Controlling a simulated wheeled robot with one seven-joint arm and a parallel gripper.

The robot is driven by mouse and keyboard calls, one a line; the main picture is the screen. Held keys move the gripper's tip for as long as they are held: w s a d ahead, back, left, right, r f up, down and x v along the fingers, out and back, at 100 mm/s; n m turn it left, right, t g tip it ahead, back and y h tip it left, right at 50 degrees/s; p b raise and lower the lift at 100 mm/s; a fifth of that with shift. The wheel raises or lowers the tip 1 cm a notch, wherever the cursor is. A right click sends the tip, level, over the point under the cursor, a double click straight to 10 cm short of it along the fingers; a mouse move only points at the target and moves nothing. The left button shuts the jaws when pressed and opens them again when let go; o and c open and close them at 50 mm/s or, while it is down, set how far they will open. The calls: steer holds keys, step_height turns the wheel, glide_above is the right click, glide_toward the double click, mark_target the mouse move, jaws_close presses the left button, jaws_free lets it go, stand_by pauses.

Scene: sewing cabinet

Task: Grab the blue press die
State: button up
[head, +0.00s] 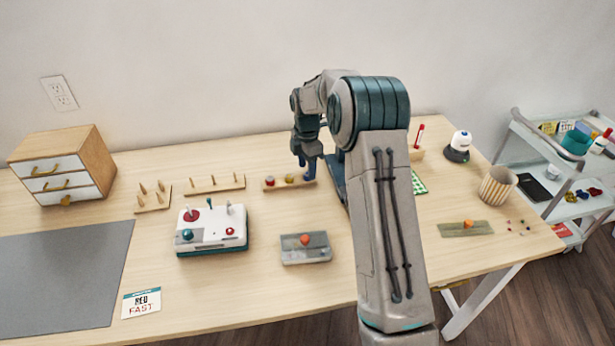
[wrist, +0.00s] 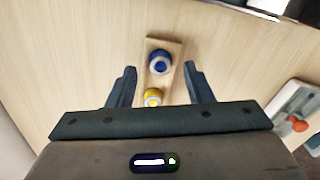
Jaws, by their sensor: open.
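The blue press die (wrist: 160,62) shows in the wrist view as a round blue piece with a pale centre. It sits at the far end of a small wooden holder (wrist: 163,43). A yellow die (wrist: 153,97) stands beside it, nearer my palm. My gripper (wrist: 160,71) is open and empty, with one finger on each side of the holder. The blue die appears between the fingertips, with no contact visible. In the head view, my gripper (head: 308,163) is over the right end of the holder (head: 282,187), and I cannot clearly tell the blue die from the fingers.
A red die (head: 270,181) stands at the holder's left end. Pegged wooden racks (head: 217,187) are further left. A white control box (head: 212,232) and a grey box with an orange knob (head: 306,252) stand in front. The tabletop between them is clear.

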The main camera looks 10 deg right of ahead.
steer(key=shift+f, duration=0.85)
jaws_close()
